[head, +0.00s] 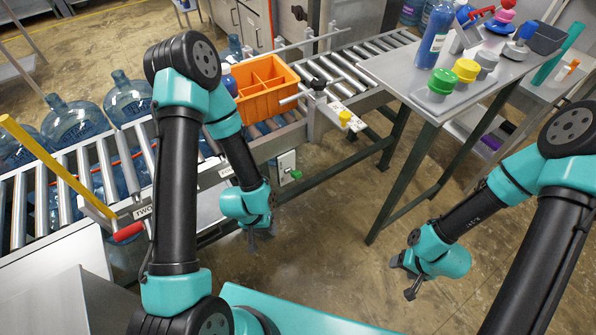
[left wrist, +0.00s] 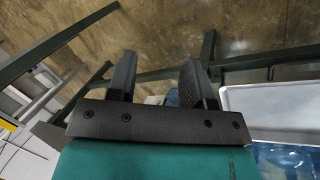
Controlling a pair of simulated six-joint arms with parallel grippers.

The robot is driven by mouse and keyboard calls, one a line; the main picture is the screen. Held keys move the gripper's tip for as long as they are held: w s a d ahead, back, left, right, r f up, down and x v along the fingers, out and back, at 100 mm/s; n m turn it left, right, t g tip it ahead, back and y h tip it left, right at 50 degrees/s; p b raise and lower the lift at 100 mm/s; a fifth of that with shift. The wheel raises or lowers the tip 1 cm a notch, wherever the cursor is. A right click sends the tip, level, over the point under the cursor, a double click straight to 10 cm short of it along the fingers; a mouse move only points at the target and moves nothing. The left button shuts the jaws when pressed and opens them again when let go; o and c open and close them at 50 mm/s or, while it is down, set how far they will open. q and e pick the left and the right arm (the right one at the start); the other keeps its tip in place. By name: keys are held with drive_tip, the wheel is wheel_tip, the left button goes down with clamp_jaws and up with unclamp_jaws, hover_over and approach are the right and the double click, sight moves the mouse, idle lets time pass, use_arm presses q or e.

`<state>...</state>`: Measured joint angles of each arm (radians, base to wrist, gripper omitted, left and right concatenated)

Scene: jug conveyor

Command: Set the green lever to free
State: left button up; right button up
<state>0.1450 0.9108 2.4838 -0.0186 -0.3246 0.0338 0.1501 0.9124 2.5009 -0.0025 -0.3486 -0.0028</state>
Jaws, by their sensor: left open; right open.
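The green lever (head: 296,175) sticks out low on a pale switch plate (head: 287,163) on the side of the conveyor frame, left of centre in the head view. My left gripper (head: 261,237) is open and empty, below and to the left of the lever, apart from it. In the left wrist view its two dark fingers (left wrist: 160,80) stand apart with nothing between them; the lever cannot be made out there. My right gripper (head: 404,278) is open and empty over the floor at the right, far from the lever. Any lettering at the lever is too small to read.
A roller conveyor (head: 87,157) runs across the back, with several blue water jugs (head: 128,98) behind it. An orange crate (head: 265,88) sits on the conveyor. A red-handled yellow bar (head: 60,165) is at left. A table (head: 400,75) with coloured caps stands right. Floor between the arms is clear.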

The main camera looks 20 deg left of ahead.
use_arm(q)
drive_tip(key=shift+n+g, duration=0.3)
drive_tip(key=shift+n, duration=0.6)
drive_tip(key=w, duration=0.3)
drive_tip(key=w+d, duration=0.1)
drive_tip(key=w, duration=0.2)
drive_tip(key=w+r, duration=0.1)
drive_tip(key=w, duration=0.2)
drive_tip(key=shift+w+d, duration=0.15)
drive_tip(key=shift+d, duration=0.25)
drive_tip(key=c, duration=0.7)
drive_tip(key=shift+n+y, duration=0.3)
drive_tip(key=shift+n, duration=0.5)
drive_tip(key=w, duration=0.2)
drive_tip(key=w+r, duration=0.1)
drive_tip(key=w, duration=0.1)
drive_tip(key=w+r, duration=0.1)
drive_tip(key=w, duration=0.1)
drive_tip(key=shift+w+d+r, duration=0.15)
drive_tip(key=shift+w+r, duration=0.05)
drive_tip(key=shift+w, duration=0.1)
clamp_jaws()
drive_tip(key=w+a+r+n+y, duration=0.1)
drive_tip(key=w+r+n+y, duration=0.2)
drive_tip(key=w+r, duration=0.6)
drive_tip(key=shift+w+a+r+n+y, duration=0.35)
drive_tip(key=shift+w+n, duration=0.35)
drive_tip(key=shift+w, duration=1.6)
drive_tip(key=shift+d, duration=0.1)
